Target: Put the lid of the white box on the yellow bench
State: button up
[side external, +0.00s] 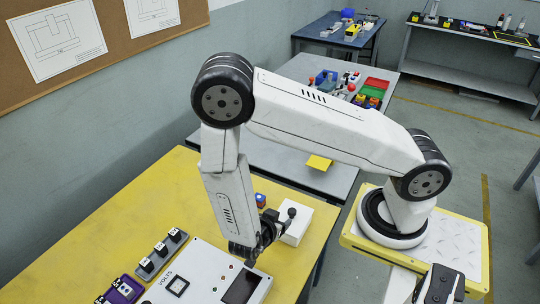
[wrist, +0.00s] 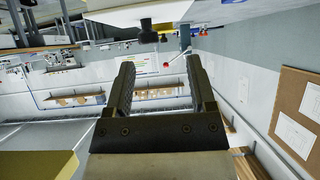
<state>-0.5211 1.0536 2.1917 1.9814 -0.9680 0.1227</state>
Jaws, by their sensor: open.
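The white box (side external: 297,229) stands on the yellow bench (side external: 130,215), just right of my gripper in the side view. A dark round knob (side external: 291,212) shows at its top, but I cannot tell where lid and box meet. My gripper (side external: 268,230) is low over the bench, beside the box and close to it; contact is unclear. In the wrist view my gripper (wrist: 160,85) has its two fingers apart with nothing between them. A white surface with a dark knob (wrist: 148,32) shows above the fingers there; I cannot tell whether it is the lid.
A white VOLTS panel (side external: 205,275) lies in front of my gripper. Black switch blocks (side external: 161,250) and a purple block (side external: 122,291) sit to its left. A small blue and red object (side external: 260,200) is behind the gripper. The bench's left rear is clear.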

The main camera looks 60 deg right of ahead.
jog(key=w+a+r+n+t+y, duration=0.55)
jog(key=w+r+n+y, duration=0.25)
jog(key=w+y, duration=0.25)
jog(key=s+d+r+n+g+y, duration=0.1)
jog(key=s+d+r+n+g, duration=0.2)
jog(key=s+r+n, duration=0.4)
notch_tip(320, 180, up, 3)
jog(key=d+n, duration=0.1)
jog(key=n, duration=0.1)
jog(key=shift+s+d+n, duration=0.3)
jog(key=shift+d, duration=0.05)
jog(key=shift+o, duration=0.6)
jog(key=shift+g, duration=0.25)
